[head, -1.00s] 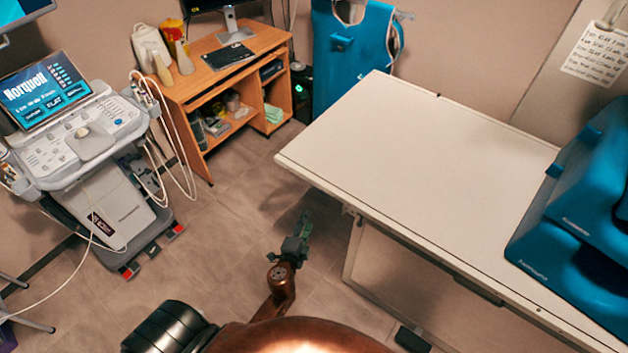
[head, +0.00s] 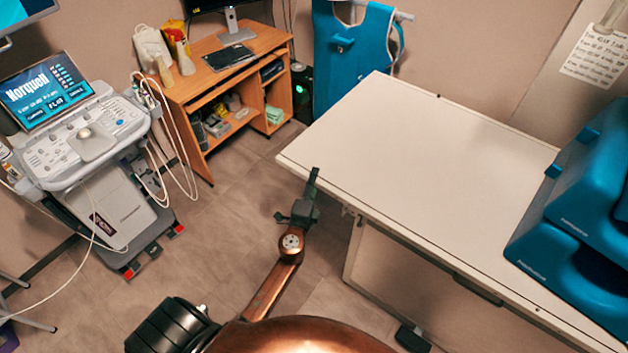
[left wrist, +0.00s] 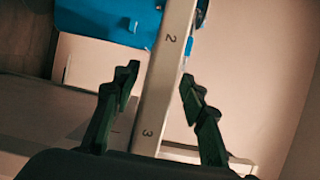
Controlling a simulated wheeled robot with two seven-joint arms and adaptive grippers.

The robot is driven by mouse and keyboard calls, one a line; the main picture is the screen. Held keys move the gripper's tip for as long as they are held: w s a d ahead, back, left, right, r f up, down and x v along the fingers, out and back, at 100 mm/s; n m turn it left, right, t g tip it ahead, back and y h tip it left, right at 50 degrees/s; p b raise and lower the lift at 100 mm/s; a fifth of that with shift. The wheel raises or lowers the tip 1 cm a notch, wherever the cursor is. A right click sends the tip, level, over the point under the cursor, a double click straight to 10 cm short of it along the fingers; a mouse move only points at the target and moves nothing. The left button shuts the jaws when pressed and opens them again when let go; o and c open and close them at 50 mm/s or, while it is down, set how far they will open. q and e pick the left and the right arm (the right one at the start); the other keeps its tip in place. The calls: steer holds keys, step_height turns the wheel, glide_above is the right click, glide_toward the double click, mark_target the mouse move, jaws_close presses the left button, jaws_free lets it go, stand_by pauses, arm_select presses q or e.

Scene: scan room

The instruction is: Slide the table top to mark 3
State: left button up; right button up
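The white table top (head: 420,145) fills the right half of the head view, its left corner near my left gripper (head: 302,200). The gripper is beside the table's near left edge; in the head view I cannot tell whether it touches. In the left wrist view my left gripper (left wrist: 158,90) is open, with one finger on each side of a pale rail (left wrist: 160,85). The rail carries a mark 2 (left wrist: 171,38) farther off and a mark 3 (left wrist: 148,134) closer to the gripper's base. Nothing is visibly clamped. My right gripper is not in view.
Blue cushions (head: 575,210) sit on the right end of the table. A wooden desk (head: 215,70) and a blue apron (head: 352,55) stand behind. An ultrasound machine (head: 95,150) stands at left. The floor (head: 225,235) left of the table is free.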

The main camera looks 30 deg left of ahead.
arm_select(q)
steer(key=shift+c, duration=0.4)
jaws_close()
stand_by(0.4)
